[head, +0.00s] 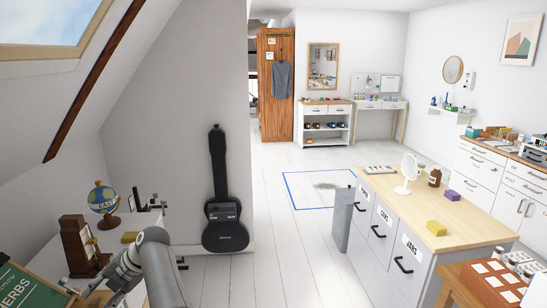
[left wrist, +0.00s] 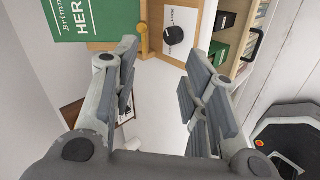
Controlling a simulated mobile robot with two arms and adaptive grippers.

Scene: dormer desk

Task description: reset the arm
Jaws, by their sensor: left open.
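My left arm comes in at the bottom left of the head view, its left gripper (head: 86,291) low over the white desk (head: 152,222). In the left wrist view the left gripper (left wrist: 162,58) has its two fingers spread wide, with nothing between them. My right gripper is in neither view.
Near my left arm are a green "HERBS" book (head: 22,288), a wooden clock (head: 82,246), and a globe (head: 103,197). A black guitar case (head: 226,225) leans on the wall. A drawer island (head: 440,215) stands right; the white floor (head: 278,262) between is clear.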

